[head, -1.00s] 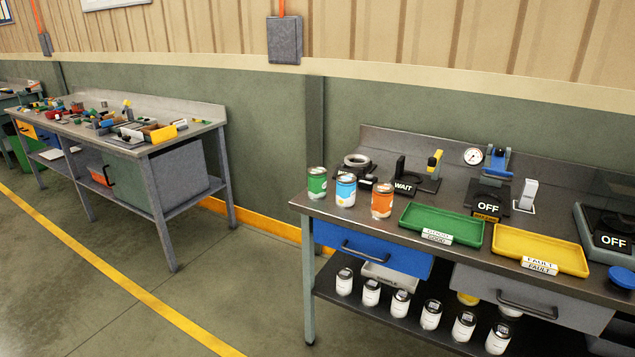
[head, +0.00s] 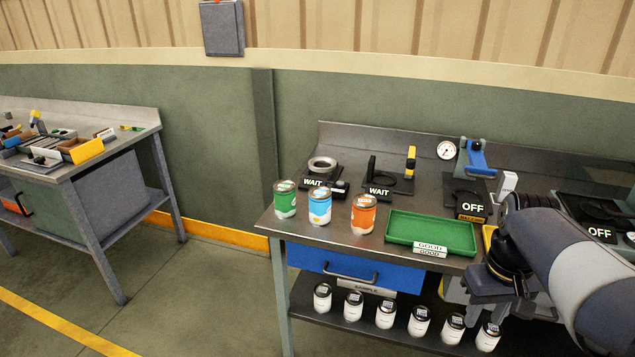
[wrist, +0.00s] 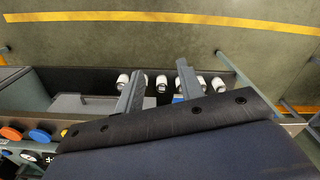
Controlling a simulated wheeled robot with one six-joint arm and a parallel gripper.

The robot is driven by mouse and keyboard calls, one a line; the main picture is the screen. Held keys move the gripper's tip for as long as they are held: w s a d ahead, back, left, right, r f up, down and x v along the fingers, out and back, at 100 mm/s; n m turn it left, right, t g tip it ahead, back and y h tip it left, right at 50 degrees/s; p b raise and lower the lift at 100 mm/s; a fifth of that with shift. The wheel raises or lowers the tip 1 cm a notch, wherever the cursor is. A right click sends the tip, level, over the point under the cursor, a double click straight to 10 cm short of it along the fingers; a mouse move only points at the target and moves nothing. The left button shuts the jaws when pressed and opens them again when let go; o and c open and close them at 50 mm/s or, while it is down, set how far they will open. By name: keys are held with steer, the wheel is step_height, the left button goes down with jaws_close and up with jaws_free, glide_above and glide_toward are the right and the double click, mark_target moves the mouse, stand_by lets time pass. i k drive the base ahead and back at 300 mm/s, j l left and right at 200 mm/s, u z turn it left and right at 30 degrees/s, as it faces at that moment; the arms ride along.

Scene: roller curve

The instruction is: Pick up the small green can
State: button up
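The small green can (head: 285,200) stands upright at the left front corner of the workbench top (head: 290,232). A blue-and-white can (head: 319,207) and an orange can (head: 363,214) stand in a row to its right. My gripper (wrist: 160,70) is open in the wrist view, its two fingers apart with nothing held between them. In the head view my arm comes in from the right, with its end near the bench's front edge, well to the right of the green can. I cannot make out the green can in the wrist view.
A green tray (head: 430,233) marked GOOD lies right of the cans. Behind them stand two stations marked WAIT (head: 322,163) (head: 385,180). Several white cans (head: 354,306) stand on the lower shelf. Floor left of the bench is clear.

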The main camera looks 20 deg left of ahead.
mark_target(284, 189)
steer(key=i+j, duration=0.2)
steer(key=j, duration=0.2)
steer(key=i+j, duration=0.2)
steer(key=j, duration=0.2)
steer(key=i+j, duration=0.15)
steer(key=j, duration=0.2)
steer(key=i+j, duration=0.2)
steer(key=j, duration=0.2)
steer(key=i+j, duration=0.2)
steer(key=j, duration=0.2)
steer(key=i+j, duration=0.2)
steer(key=j, duration=0.2)
steer(key=i+j, duration=0.15)
steer(key=j, duration=0.25)
